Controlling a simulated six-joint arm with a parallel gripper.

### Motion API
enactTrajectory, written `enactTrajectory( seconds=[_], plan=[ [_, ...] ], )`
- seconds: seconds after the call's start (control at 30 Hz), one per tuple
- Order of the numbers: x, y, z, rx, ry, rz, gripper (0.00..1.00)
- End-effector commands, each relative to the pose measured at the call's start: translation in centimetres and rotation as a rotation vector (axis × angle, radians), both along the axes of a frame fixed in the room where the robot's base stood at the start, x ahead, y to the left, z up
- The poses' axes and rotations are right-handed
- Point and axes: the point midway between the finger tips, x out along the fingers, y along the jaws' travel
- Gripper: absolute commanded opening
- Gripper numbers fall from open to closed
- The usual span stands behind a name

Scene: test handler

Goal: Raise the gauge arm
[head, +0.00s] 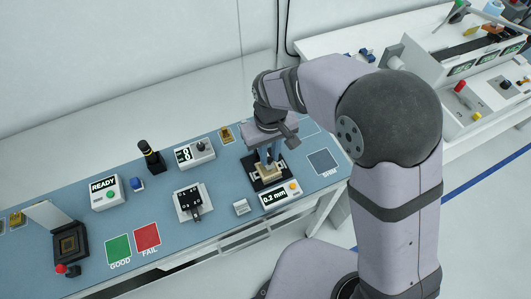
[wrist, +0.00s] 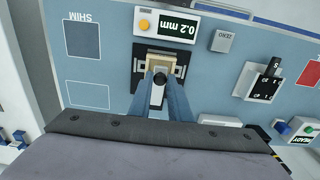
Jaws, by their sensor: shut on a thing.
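The gauge stands on the blue bench, with a black base (head: 256,182) (wrist: 138,66), a tan block (head: 268,174) (wrist: 160,58) and a display reading 0.2 mm (head: 274,197) (wrist: 178,29). My gripper (head: 267,158) (wrist: 160,80) is over the gauge, its two blue fingers pointing down. They are shut on a dark round piece with a pale end (wrist: 158,90), seemingly the gauge arm's handle. My fingers and wrist hide most of the gauge arm, so I cannot tell its angle.
A marked SHIM square (head: 322,161) (wrist: 87,96) is bare beside the gauge. A small grey ZERO button block (head: 241,206) (wrist: 222,41) and a black fixture on a white plate (head: 188,201) (wrist: 262,82) stand on the other side. A READY box (head: 106,192) is farther left.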

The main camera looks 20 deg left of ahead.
Motion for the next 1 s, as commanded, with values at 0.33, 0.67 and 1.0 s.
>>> enactTrajectory(
  seconds=[0.33, 0.67, 1.0],
  plan=[
    [0.3, 0.3, 0.7, 0.006, -0.006, 0.000, 0.06],
    [0.4, 0.4, 1.0, 0.007, -0.007, 0.000, 0.06],
    [0.7, 0.7, 1.8, 0.007, -0.007, 0.000, 0.06]
  ],
)
